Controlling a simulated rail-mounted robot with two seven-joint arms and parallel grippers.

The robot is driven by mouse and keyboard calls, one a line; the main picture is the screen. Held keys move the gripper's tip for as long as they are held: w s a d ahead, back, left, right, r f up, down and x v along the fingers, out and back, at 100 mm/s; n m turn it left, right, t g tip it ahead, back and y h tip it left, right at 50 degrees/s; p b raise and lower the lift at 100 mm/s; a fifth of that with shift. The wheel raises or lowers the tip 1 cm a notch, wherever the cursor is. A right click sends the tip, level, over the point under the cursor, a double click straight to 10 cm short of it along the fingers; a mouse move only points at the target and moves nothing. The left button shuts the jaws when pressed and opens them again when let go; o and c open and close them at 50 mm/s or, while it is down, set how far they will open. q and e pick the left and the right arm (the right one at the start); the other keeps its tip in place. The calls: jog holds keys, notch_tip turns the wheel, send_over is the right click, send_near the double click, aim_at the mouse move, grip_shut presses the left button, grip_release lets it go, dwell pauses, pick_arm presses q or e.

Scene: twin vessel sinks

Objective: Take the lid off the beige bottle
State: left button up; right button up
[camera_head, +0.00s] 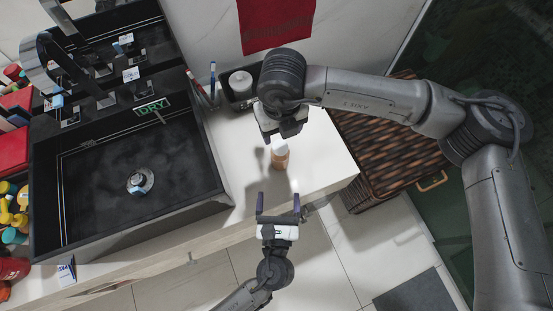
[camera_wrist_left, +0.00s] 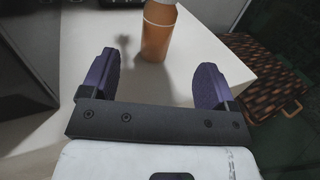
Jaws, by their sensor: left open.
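The beige bottle (camera_head: 281,160), orange-tan with a white lid (camera_head: 279,145), stands upright on the white counter. In the left wrist view the bottle (camera_wrist_left: 158,38) is beyond my fingertips, its top cut off by the frame edge. My left gripper (camera_head: 278,203) is open and empty, its purple fingers pointing toward the bottle but apart from it. The fingers also show in the left wrist view (camera_wrist_left: 158,75). My right gripper (camera_head: 287,130) is over the bottle, close to the lid; its fingers are mostly hidden, so contact and opening cannot be told.
A black vessel sink (camera_head: 130,195) takes up the counter at left. A dark tray (camera_head: 240,100) with a white jar (camera_head: 240,82) and toothbrushes stand behind the bottle. A wicker basket (camera_head: 385,150) stands at right. Bare counter surrounds the bottle.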

aim_at(280, 161)
pick_arm(q)
jog(key=w, duration=1.3)
jog(key=shift+w, duration=0.15)
